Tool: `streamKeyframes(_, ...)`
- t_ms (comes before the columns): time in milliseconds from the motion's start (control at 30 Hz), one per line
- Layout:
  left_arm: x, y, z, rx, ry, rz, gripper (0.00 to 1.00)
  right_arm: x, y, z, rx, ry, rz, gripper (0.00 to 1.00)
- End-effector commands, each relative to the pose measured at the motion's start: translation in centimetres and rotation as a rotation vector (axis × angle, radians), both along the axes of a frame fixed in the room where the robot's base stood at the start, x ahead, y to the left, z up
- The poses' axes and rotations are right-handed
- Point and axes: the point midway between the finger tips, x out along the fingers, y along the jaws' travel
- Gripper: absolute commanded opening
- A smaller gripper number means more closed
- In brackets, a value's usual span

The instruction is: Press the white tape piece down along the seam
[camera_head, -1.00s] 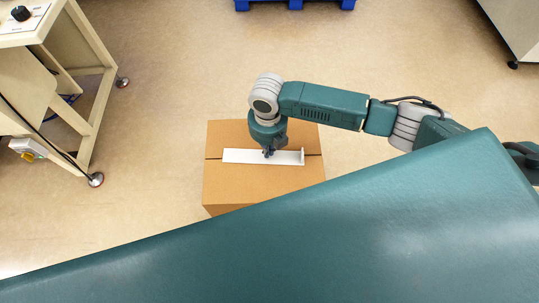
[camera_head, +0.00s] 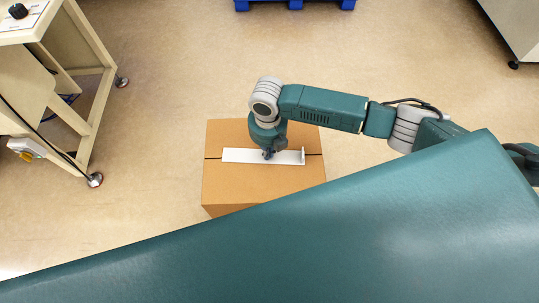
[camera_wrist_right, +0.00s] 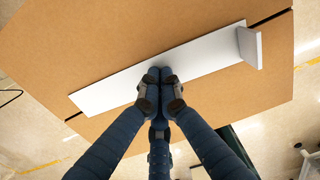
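A cardboard box (camera_head: 235,187) stands on the floor with a dark seam across its top. The white tape piece (camera_head: 240,156) lies along the seam, which shows beyond both of its ends. In the right wrist view the tape (camera_wrist_right: 110,92) lies flat for most of its length, and its right end (camera_wrist_right: 250,47) is bent upward. My right gripper (camera_head: 269,155) points down at the middle of the tape. In the wrist view its fingertips (camera_wrist_right: 160,74) are together at the tape's near edge, with nothing seen between them. Contact with the tape cannot be told for sure. My left gripper is not in view.
A cream machine frame (camera_head: 75,60) stands at the left. A blue pallet (camera_head: 295,4) is at the top and a grey cabinet (camera_head: 515,25) at the top right. The floor around the box is clear. My own teal body covers the lower part of the head view.

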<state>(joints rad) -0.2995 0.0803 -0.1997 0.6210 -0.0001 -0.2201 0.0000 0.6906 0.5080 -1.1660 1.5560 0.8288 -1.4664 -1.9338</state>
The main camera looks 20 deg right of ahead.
Motion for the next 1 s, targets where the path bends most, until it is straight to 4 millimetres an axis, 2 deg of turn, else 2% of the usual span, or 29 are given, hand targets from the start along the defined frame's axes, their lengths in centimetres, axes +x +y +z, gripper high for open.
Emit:
streamKeyframes(467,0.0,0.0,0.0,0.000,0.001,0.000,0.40,-0.1,-0.2,-0.2,-0.001,0.001,0.000,0.00)
streamKeyframes(833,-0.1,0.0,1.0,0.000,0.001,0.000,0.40,-1.1,-2.6,-0.5,-0.007,0.005,-0.001,0.00)
streamKeyframes(1000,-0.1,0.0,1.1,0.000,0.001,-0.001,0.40,-1.3,-3.0,-0.7,-0.009,0.007,-0.001,0.00)
